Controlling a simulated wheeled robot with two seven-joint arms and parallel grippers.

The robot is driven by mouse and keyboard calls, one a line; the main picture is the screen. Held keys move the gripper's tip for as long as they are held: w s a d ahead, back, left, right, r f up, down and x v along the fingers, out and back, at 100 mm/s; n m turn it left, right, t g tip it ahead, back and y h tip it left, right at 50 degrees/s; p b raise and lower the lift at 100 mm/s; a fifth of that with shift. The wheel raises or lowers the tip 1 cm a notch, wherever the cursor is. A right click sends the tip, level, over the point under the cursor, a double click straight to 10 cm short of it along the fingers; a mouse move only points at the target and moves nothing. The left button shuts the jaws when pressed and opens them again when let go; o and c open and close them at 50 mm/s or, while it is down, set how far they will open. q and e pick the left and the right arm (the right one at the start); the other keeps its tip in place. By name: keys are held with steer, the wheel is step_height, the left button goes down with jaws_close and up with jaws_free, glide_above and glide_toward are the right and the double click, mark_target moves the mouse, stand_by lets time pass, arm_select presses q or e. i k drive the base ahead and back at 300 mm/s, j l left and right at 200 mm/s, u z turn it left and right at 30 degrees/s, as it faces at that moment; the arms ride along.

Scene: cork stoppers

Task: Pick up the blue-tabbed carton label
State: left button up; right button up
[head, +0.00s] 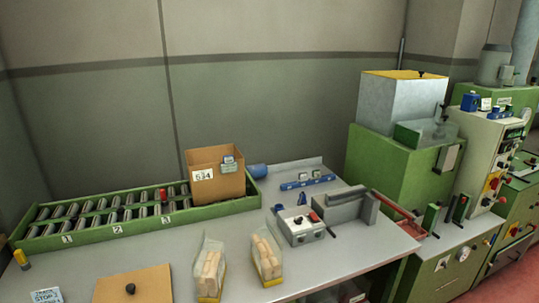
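An open brown carton (214,180) stands on the roller conveyor and has a white label reading 634 (203,174) on its front. A small pale card with blue on it (229,163) shows at the carton's upper right front; it looks like a blue-tabbed label, but it is too small to tell how it is attached. A blue rack (308,183) on the table behind holds small pale cards, also too small to make out. Neither of my grippers is in view.
The green roller conveyor (90,234) runs along the wall. Two bags of corks (209,270) (266,258), a brown board with a black knob (150,282) and a grey sealing device (300,226) stand on the table. Green machines (390,165) fill the right.

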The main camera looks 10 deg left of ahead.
mark_target(227, 159)
steer(key=i+l+u, duration=0.15)
steer(key=i, duration=0.6)
steer(key=i+l, duration=0.2)
steer(key=l+u, duration=0.05)
